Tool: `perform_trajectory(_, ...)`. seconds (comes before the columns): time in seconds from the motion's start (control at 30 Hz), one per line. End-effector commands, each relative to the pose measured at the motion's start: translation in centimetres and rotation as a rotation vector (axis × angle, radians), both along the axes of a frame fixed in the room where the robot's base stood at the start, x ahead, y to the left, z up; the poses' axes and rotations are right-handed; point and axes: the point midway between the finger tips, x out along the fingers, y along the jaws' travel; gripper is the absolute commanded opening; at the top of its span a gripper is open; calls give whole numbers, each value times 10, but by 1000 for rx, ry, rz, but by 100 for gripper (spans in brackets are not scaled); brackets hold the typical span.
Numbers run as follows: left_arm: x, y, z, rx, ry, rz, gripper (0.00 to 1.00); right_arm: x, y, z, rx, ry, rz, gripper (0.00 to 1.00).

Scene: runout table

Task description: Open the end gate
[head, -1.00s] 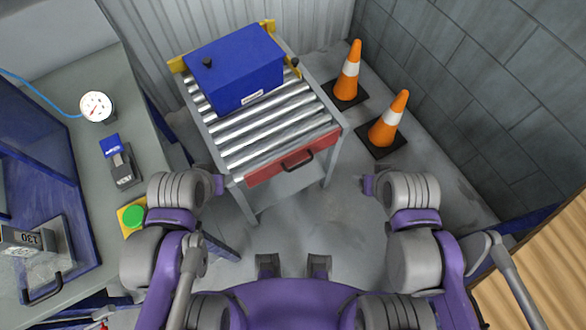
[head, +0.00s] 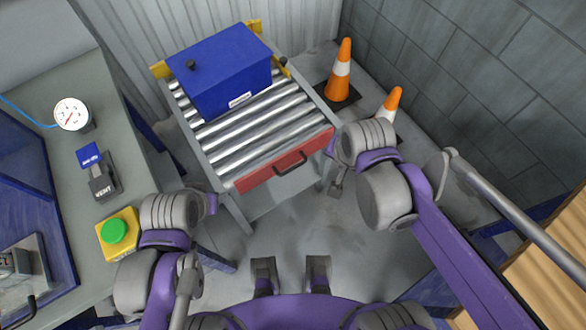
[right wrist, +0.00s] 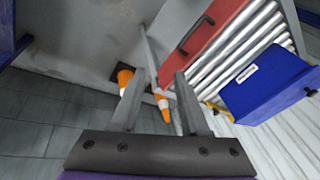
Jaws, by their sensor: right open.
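The end gate is a red panel (head: 256,177) across the near end of the roller table (head: 215,187), standing upright against the rollers. A black bar handle (head: 290,168) is on its outer face. The gate (right wrist: 222,22) and handle (right wrist: 196,36) also show in the right wrist view, above and to the right of the fingers. My right gripper (head: 338,186) is near the gate's right end, apart from the handle. In the right wrist view its fingers (right wrist: 161,82) are spread with nothing held. My left arm is left of the table; its fingers are hidden.
A blue box (head: 222,72) sits on the rollers, away from the gate. Orange cones (head: 341,70) stand right of the table, one partly behind my right arm. A grey bench (head: 55,165) at left carries a gauge (head: 72,114) and a green button (head: 114,231).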

Motion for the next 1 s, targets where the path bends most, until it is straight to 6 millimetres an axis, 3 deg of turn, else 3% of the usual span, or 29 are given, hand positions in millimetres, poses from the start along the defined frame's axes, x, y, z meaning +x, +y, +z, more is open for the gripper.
perform_trajectory(0.03, -2, 0, -17, 0, 6, 0, 50, 12, 17, -18, 35, 36, -75, 45)
perform_trajectory(0.1, -4, 0, -28, 0, 9, 0, 50, 26, 36, -31, 75, 82, -195, 45)
perform_trajectory(0.3, -5, 0, -45, 0, 15, 0, 50, 47, 74, -57, 135, 165, -430, 45)
perform_trajectory(0.57, -5, 0, -50, 0, 16, 0, 50, 54, 82, -78, 146, 182, -485, 45)
perform_trajectory(1.0, -6, 0, -69, 0, 22, 0, 50, 67, 89, -153, 145, 180, -483, 45)
